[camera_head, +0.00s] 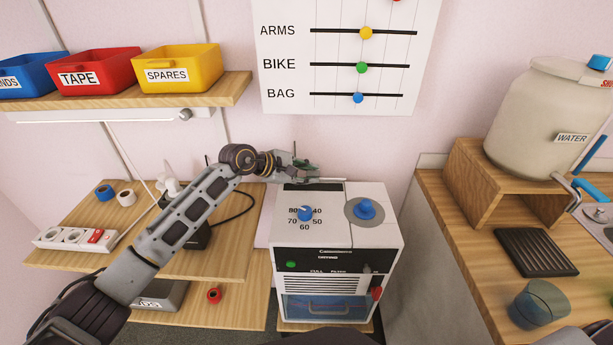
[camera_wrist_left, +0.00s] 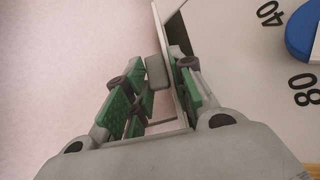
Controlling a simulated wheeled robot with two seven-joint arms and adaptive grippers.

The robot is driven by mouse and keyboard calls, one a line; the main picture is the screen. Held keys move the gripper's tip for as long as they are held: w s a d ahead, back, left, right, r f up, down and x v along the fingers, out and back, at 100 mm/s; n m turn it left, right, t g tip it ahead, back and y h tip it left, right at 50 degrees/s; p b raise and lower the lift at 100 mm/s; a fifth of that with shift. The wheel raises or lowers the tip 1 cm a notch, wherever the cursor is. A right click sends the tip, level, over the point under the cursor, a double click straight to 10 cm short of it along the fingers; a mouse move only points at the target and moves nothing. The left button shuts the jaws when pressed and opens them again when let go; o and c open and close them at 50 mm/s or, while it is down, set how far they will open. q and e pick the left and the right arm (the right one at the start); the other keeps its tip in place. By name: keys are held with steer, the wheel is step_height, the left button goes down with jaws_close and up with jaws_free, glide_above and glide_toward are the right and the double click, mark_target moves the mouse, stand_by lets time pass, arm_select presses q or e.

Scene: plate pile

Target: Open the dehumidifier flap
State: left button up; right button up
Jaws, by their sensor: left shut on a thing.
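The dehumidifier (camera_head: 338,258) is a white box with a blue numbered dial (camera_head: 305,213) and a blue knob on top. My left gripper (camera_head: 305,169) is at the back edge of its top. In the left wrist view, the green-padded fingers (camera_wrist_left: 156,78) are shut on the flap, with a small grey tab (camera_wrist_left: 157,71) between them. The flap (camera_wrist_left: 168,45) shows there as a thin white panel standing up, with a dark gap beside it. In the head view a dark slot (camera_head: 299,187) shows in the top, and the gripper partly hides the flap. My right gripper is out of view.
A wooden shelf (camera_head: 225,92) with blue, red and yellow bins is at the upper left. A lower wooden table with a power strip (camera_head: 74,238) and tape rolls is at left. A counter with a water tank (camera_head: 545,118) is at right. The wall chart hangs above.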

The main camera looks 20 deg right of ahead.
arm_select(q)
steer(key=shift+w+r+g, duration=0.3)
steer(key=shift+w+r, duration=0.1)
steer(key=shift+r, duration=0.1)
steer(key=o, duration=0.7)
steer(key=shift+o, duration=1)
steer(key=shift+d+f, duration=0.1)
steer(key=shift+f, duration=0.05)
steer(key=shift+v, duration=0.75)
steer(key=v, duration=1)
